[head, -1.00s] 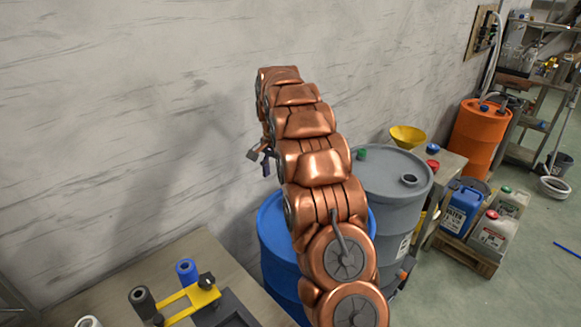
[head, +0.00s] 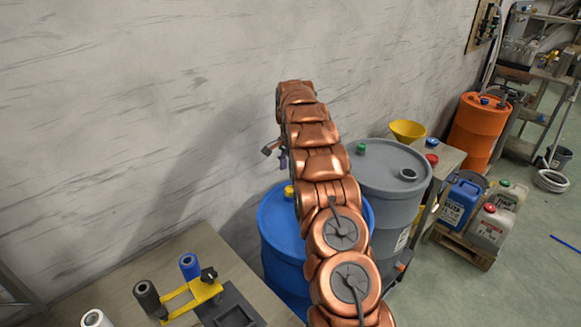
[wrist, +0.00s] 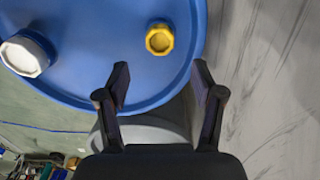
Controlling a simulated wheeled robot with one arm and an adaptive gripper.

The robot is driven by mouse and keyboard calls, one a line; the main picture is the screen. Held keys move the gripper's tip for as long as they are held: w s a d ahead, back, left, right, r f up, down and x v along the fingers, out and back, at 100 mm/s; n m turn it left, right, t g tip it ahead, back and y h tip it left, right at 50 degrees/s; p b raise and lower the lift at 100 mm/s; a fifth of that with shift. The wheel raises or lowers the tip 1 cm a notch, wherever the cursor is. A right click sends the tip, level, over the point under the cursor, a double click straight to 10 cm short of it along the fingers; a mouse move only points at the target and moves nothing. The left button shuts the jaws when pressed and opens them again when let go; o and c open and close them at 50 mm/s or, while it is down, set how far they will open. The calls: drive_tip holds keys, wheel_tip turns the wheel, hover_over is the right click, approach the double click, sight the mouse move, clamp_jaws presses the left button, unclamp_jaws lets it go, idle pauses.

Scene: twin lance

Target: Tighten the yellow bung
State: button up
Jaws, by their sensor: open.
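The yellow bung (wrist: 159,38) sits in the top of the blue drum (wrist: 110,75), near its rim, in the wrist view. In the head view the bung (head: 289,191) shows as a small yellow spot beside my arm, on the blue drum (head: 283,235). My gripper (wrist: 160,72) is open and empty, its fingertips apart and a little below the bung in the wrist view; the bung is not between them. In the head view my gripper (head: 275,155) is partly hidden behind my arm, above the drum. A white cap (wrist: 25,53) sits on the same drum top.
A grey drum (head: 385,180) with a green bung (head: 360,149) stands right of the blue drum. The wall (head: 150,110) is close behind. A bench (head: 215,255) with a yellow-handled tool (head: 190,298) is at the lower left. An orange drum (head: 478,135) stands farther right.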

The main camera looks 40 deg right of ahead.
sight(290, 189)
wheel_tip(290, 189, down, 8)
drive_tip(key=shift+f+b, duration=0.2)
drive_tip(key=shift+b, duration=1.05)
drive_tip(key=shift+c, duration=0.2)
